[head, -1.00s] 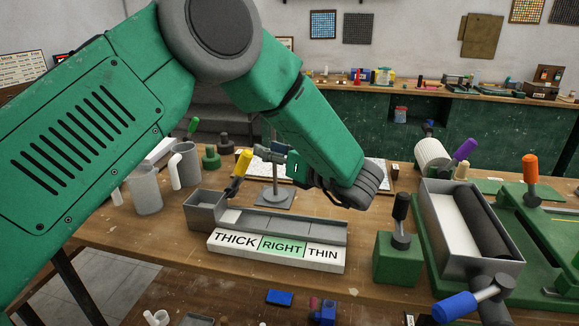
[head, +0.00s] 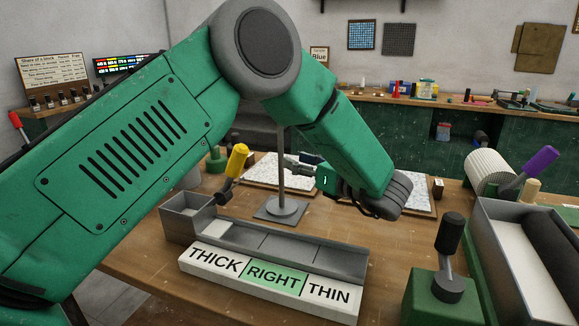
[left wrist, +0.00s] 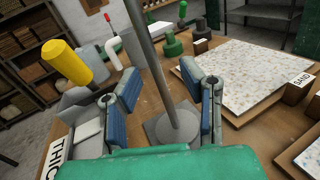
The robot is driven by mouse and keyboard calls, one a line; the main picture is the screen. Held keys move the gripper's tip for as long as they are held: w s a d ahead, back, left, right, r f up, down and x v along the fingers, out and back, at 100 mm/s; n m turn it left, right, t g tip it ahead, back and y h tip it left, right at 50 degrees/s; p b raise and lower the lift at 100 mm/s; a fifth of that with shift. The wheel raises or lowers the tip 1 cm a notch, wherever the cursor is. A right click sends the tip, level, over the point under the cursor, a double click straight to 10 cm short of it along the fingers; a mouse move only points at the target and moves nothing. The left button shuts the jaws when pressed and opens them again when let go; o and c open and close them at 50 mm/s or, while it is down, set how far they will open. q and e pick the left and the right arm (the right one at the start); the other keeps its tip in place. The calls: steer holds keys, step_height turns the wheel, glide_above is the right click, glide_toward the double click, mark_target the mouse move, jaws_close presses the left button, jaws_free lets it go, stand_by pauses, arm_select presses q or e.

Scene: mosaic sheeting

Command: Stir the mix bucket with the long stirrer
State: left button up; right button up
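No mix bucket can be made out in these views. A tall grey rod (head: 282,142) stands upright on a round foot and square plate; I cannot tell if it is the long stirrer. My left gripper (head: 298,164) is at the rod, low above the table, its arm reaching over from the left. In the left wrist view the rod (left wrist: 151,50) shows between the two blue-padded fingers of my left gripper (left wrist: 160,82). They stand apart with gaps on both sides of the rod, so it is open and empty. My right gripper is not in view.
A grey tray (head: 315,251) sits behind the THICK RIGHT THIN sign (head: 270,282). A yellow-handled tool (head: 236,162) rises from the tray's left end. Speckled sheets (left wrist: 245,78) lie behind the rod. A green block with a black knob (head: 449,240) and a grey roller trough (head: 500,225) stand right.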

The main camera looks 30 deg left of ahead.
arm_select(q)
steer(key=a, duration=0.2)
steer(key=w+a, duration=0.1)
steer(key=a, duration=0.1)
steer(key=shift+a+f, duration=0.1)
jaws_close()
steer(key=shift+d, duration=0.2)
